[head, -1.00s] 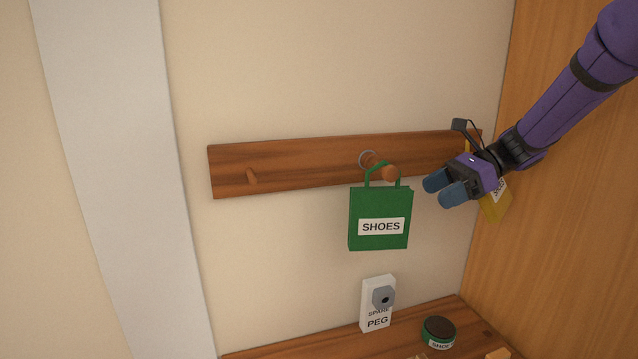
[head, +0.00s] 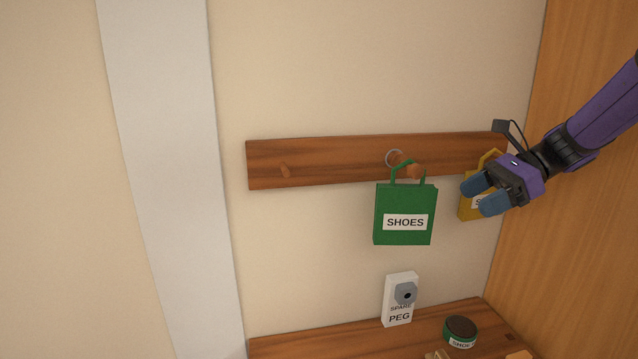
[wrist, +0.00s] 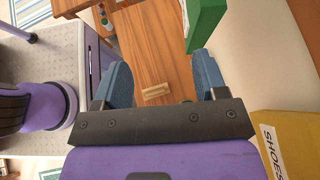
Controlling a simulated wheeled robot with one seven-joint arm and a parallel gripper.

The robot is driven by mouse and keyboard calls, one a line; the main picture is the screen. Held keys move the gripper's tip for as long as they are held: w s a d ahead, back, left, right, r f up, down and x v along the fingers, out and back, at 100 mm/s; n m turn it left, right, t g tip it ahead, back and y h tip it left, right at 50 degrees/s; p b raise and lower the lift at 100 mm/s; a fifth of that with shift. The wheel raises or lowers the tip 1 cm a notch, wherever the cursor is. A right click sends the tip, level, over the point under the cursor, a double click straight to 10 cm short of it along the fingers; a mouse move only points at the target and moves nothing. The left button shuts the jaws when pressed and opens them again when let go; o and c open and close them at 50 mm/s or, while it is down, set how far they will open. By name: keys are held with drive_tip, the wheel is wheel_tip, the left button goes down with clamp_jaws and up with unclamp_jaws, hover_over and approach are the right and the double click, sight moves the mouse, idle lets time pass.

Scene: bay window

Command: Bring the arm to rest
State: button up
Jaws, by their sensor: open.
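My gripper (head: 484,196) is open and empty at the right of the head view, in front of a yellow bag (head: 467,208) and partly hiding it. In the wrist view its two blue fingers (wrist: 162,82) stand apart with nothing between them. The green bag also shows in the wrist view (wrist: 203,22), and the yellow bag shows at lower right (wrist: 294,138).
Below, a wooden shelf (head: 300,346) holds a white SPARE PEG box (head: 398,318) and a round dark-topped tin (head: 461,328). A wooden side panel (head: 560,250) stands at right.

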drive_tip(key=s+r+n+t+h, duration=0.1)
drive_tip(key=s+n+t+h, duration=0.1)
drive_tip(key=s+n+h, duration=0.3)
drive_tip(key=s+r+n+t+h, duration=0.2)
drive_tip(key=s+n+h, duration=0.4)
drive_tip(key=s+n, duration=0.6)
drive_tip(key=shift+s+d+n+t+h, duration=0.25)
drive_tip(key=shift+s+t, duration=0.25)
drive_tip(key=shift+s, duration=3.15)
